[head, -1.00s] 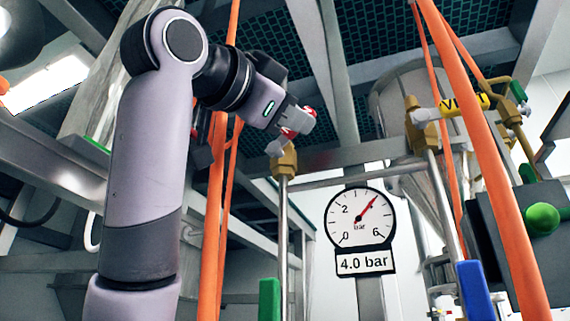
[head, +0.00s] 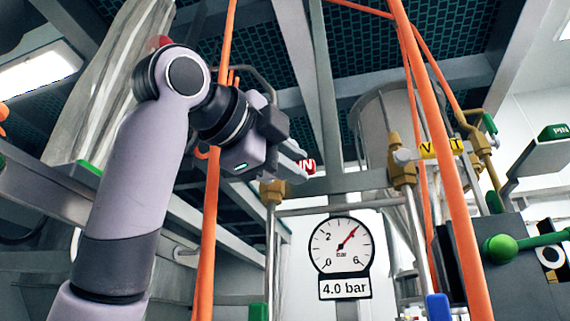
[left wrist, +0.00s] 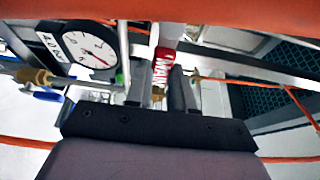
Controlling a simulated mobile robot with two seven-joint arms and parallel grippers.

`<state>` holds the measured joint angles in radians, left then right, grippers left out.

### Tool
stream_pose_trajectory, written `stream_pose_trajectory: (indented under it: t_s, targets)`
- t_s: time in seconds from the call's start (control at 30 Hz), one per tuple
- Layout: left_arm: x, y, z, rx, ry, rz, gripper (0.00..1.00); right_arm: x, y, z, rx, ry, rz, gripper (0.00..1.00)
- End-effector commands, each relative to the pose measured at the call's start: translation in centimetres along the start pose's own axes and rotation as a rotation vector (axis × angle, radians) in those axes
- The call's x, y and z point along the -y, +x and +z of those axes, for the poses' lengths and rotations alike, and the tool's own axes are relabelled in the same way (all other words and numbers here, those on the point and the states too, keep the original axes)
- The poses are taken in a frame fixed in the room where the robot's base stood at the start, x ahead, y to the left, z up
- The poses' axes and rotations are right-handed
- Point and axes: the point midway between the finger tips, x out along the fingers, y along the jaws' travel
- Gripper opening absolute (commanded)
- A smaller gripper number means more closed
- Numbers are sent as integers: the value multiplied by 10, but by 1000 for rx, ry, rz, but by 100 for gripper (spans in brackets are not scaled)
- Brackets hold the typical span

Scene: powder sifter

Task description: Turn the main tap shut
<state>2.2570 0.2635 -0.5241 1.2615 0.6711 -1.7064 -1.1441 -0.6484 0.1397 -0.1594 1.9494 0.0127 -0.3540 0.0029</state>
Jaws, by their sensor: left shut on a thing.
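The main tap has a brass body (head: 273,191) on an upright steel pipe, and a handle with a red tag (head: 306,166). In the left wrist view the red tag reads MAIN (left wrist: 161,66). My left gripper (head: 291,163) is shut on the tap handle, just above and right of the brass body. In the left wrist view its two dark fingers (left wrist: 160,84) stand on either side of the tagged handle. The fingers hide part of the handle. My right gripper is in neither current view.
A round gauge (head: 328,236) over a 4.0 bar plate hangs below right of the tap. Orange hoses (head: 210,230) run beside my left arm and at the right (head: 450,180). A brass valve (head: 401,170) with a yellow tag (head: 428,151) stands to the right. Steel beams frame the space.

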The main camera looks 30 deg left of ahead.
Motion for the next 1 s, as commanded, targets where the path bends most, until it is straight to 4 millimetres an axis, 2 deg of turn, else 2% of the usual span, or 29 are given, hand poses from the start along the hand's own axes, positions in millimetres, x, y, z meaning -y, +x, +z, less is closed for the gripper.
stream_pose_trajectory:
  t_s: [0.5,0.53,0.6,0.87,1.0]
  targets:
    - [-2,2,0,0,21,11,0,0,0,0,1,0,0,43]
    - [-2,2,0,0,21,11,29,0,0,0,1,0,0,43]
    - [-2,2,0,0,20,11,49,0,0,0,1,0,0,43]
    - [-2,2,0,1,18,9,49,0,0,0,1,0,0,43]
    - [-2,-8,0,0,18,5,49,0,2,4,1,0,0,43]
